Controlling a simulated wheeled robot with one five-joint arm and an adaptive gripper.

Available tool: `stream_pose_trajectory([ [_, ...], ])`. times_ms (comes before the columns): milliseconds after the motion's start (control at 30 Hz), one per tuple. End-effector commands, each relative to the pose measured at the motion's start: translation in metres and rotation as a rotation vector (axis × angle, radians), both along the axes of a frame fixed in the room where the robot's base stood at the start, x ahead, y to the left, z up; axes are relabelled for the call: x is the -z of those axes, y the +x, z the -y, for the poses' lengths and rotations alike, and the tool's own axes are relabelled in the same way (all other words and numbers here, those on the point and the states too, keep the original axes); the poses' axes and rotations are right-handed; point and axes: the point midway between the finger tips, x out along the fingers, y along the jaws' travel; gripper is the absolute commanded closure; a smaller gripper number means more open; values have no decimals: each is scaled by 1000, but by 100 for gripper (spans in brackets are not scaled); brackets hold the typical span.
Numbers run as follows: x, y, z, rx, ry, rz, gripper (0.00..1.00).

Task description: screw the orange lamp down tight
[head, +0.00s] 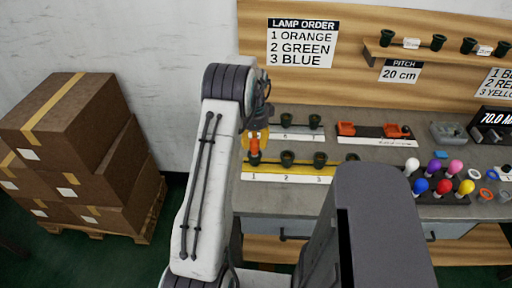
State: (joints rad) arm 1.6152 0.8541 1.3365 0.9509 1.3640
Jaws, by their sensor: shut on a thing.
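The orange lamp (254,144) stands upright at the leftmost socket (254,159), the one by the number 1 on the yellow-edged strip (262,177). My gripper (256,134) is above this socket, shut on the orange lamp. My arm hides part of the gripper and the left end of the strip. Whether the lamp's thread is fully seated in the socket cannot be seen. The sockets by 2 (287,158) and 3 (320,159) look empty. The lamp order sign (302,42) reads 1 orange, 2 green, 3 blue.
A dark rack with several coloured lamps (443,187) stands at the right. Behind are another socket strip (290,136), a tray with orange items (375,134) and a grey bin (447,133). Cardboard boxes (75,140) are stacked on a pallet at the left.

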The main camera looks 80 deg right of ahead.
Motion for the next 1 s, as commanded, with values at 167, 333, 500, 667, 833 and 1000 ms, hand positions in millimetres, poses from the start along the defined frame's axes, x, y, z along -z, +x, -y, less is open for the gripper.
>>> stream_pose_trajectory([
  [167,0,0,0,-1,1,0,50],
  [333,0,0,0,-2,0,0,35],
  [500,0,0,0,-2,0,0,35],
  [667,0,0,0,-3,0,0,35],
  [833,0,0,0,-28,0,0,35],
  [1000,0,0,0,-176,0,0,35],
])
